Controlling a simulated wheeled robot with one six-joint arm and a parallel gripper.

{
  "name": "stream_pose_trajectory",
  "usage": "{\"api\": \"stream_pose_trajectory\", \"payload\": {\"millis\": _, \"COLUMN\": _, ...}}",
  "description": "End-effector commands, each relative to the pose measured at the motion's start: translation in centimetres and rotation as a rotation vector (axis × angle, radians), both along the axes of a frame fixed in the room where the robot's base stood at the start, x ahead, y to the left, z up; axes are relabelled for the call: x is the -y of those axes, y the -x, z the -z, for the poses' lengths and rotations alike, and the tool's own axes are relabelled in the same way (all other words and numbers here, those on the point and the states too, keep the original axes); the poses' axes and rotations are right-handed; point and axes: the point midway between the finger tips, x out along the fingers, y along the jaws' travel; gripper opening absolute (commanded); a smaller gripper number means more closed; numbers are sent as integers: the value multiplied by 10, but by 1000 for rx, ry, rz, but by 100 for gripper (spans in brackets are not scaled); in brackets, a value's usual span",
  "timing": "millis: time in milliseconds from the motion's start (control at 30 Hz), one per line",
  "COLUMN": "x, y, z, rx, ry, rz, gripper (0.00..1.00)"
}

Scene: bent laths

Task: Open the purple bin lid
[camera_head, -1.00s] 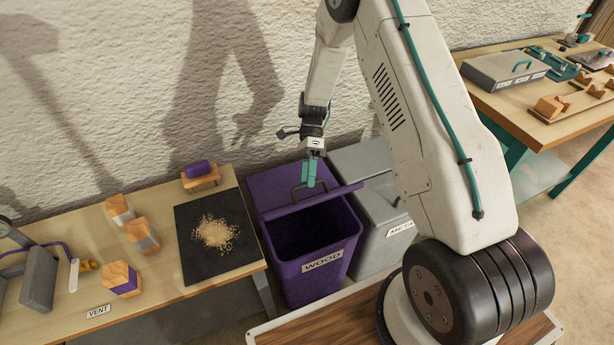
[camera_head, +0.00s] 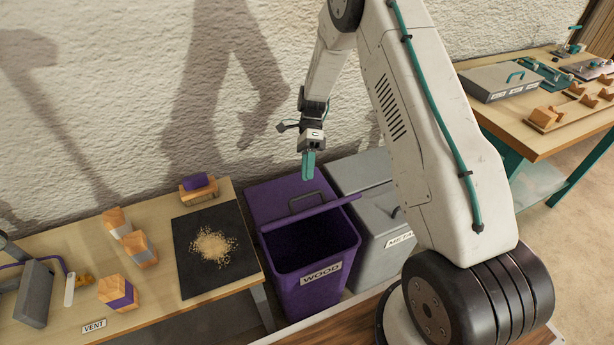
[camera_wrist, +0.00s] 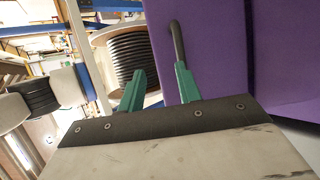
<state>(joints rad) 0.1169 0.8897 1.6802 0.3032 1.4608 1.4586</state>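The purple bin (camera_head: 308,292), labelled WOOD, stands on the floor with a wide dark opening at its front. Its purple lid (camera_head: 272,199) sits toward the wall, with its front lip (camera_head: 318,211) behind the opening. A dark handle (camera_head: 306,199) stands on the lid. My gripper (camera_head: 308,178) is above the handle, apart from it and empty. In the wrist view, the green fingers (camera_wrist: 159,70) are spread with nothing between them. The handle (camera_wrist: 178,42) shows there past the right finger, against the purple lid (camera_wrist: 215,45).
A grey bin (camera_head: 365,245) labelled METAL stands right beside the purple one. At left, a workbench (camera_head: 165,218) holds a dark mat (camera_head: 190,272) with sawdust and several wood blocks. Another bench (camera_head: 545,135) stands far right. The textured wall is close behind the bins.

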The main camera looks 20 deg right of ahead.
Motion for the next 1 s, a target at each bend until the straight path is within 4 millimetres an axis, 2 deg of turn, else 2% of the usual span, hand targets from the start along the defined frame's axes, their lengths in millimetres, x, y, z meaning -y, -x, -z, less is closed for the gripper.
{"api": "stream_pose_trajectory", "payload": {"millis": 500, "x": 13, "y": -21, "z": -22, "rx": 2, "ry": 1, "rz": 0, "gripper": 34}}
{"api": "stream_pose_trajectory", "payload": {"millis": 900, "x": 14, "y": -22, "z": -24, "rx": 2, "ry": 1, "rz": 0, "gripper": 34}}
{"api": "stream_pose_trajectory", "payload": {"millis": 1000, "x": 14, "y": -22, "z": -27, "rx": 8, "ry": -2, "rz": -4, "gripper": 6}}
